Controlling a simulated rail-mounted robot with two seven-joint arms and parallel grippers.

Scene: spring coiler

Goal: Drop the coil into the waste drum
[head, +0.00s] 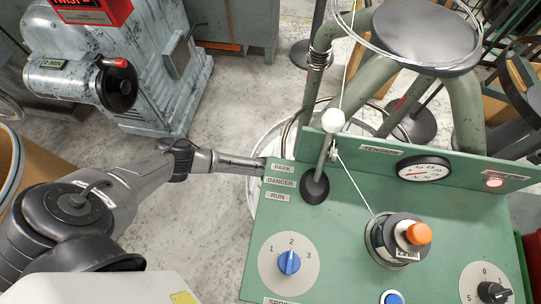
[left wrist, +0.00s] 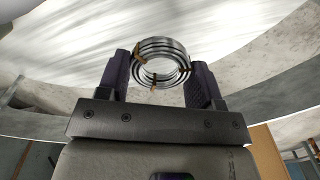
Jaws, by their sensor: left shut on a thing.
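The coil (left wrist: 181,64) is a small ring of several bright wire turns with tan ties. In the left wrist view it sits between the two dark fingers of my left gripper (left wrist: 158,80), which is shut on it. In the head view my left arm reaches in from the left, and my left gripper (head: 257,164) ends at the left edge of the green panel. The panel hides the fingertips and coil there. A brown drum (head: 8,180) with a metal rim is cut off by the left edge; I cannot read any label on it. My right gripper is not in view.
The green control panel (head: 345,255) with knobs, a lever (head: 323,155) and a gauge (head: 424,168) fills the right. A pale blue-grey machine (head: 150,70) stands at the back left. A white round thing (head: 262,128) lies beyond the panel's left corner. Bare floor (head: 240,90) lies between.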

